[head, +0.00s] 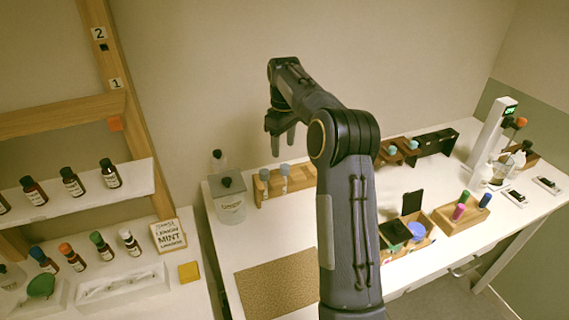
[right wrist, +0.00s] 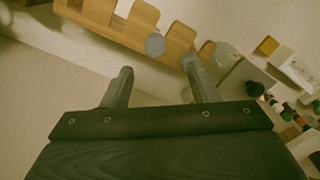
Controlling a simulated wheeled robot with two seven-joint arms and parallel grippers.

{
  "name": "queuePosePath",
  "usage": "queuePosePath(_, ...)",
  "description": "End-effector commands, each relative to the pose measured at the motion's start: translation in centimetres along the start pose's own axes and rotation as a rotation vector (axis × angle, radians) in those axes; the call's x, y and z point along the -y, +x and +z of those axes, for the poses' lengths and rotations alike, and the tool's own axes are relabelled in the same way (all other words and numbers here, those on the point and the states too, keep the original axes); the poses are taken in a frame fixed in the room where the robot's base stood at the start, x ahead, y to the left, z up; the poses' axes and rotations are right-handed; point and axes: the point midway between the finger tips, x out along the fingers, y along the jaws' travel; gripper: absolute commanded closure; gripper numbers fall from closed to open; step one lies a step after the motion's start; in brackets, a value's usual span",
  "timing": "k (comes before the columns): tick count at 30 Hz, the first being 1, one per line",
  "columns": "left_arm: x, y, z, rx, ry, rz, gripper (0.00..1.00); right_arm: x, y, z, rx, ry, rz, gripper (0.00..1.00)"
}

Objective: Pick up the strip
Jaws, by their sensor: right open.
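I cannot make out a strip for sure in either view. My right gripper (head: 281,145) is open and empty, raised above the back of the white table. A wooden rack (head: 272,190) with grey-capped pieces stands below it. In the right wrist view my right gripper (right wrist: 157,85) has its two fingers spread apart. A wooden rack (right wrist: 122,30) lies beyond the fingers there, with a round grey-blue cap (right wrist: 155,44) showing between them. My left gripper is in neither view.
A clear jar (head: 230,208) stands left of the rack, and a brown mat (head: 278,285) lies in front. Wooden trays (head: 460,218) and a white stand (head: 488,130) are at the right. Shelves with dark bottles (head: 72,182) and a lemon mint sign (head: 168,236) are at the left.

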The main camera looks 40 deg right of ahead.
Motion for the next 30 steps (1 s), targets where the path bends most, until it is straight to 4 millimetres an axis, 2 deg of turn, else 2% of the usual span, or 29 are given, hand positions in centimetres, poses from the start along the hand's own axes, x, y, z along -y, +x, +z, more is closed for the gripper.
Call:
queuePosePath(3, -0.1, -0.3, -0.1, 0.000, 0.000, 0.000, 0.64, -0.6, 0.7, -0.3, 0.018, -0.010, 0.005, 0.46)
queuePosePath(11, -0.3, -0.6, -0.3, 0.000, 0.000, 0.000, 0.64, -0.6, 3.5, -0.2, 0.019, -0.012, 0.004, 0.46)
queuePosePath(21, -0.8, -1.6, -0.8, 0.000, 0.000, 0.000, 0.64, -0.7, 7.8, 0.1, 0.017, -0.011, 0.004, 0.46)
queuePosePath(29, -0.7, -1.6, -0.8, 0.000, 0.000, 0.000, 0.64, -0.7, 8.1, 0.1, 0.015, -0.011, 0.006, 0.46)
queuePosePath(30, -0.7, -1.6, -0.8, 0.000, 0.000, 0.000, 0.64, -0.7, 8.1, 0.1, 0.015, -0.011, 0.006, 0.51)
